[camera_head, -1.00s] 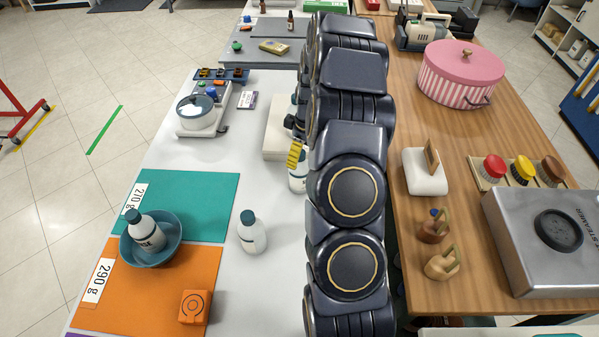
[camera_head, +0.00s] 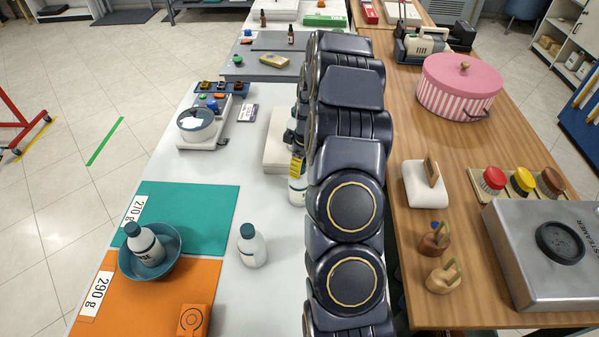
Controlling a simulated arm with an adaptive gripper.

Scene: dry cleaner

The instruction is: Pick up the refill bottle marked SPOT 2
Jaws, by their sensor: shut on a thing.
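A white bottle (camera_head: 297,190) stands or hangs at the left edge of my arm, partly hidden behind it. My gripper (camera_head: 296,166), with a yellow-striped finger, is at its top and shut on it; the arm hides the other finger. The bottle's label cannot be read, and I cannot tell whether it touches the table. A second white bottle with a dark teal cap (camera_head: 252,246) stands upright on the white table to the left. A third such bottle (camera_head: 147,246) leans in a blue bowl (camera_head: 171,267); its label shows only letters ending in "SE".
The bowl is on a teal mat (camera_head: 205,215) and an orange mat (camera_head: 205,275), with an orange block (camera_head: 193,320). A scale-like device (camera_head: 198,133) and a pale box (camera_head: 277,150) are farther back. A wooden table (camera_head: 410,285) on the right holds brushes and a steamer (camera_head: 550,260).

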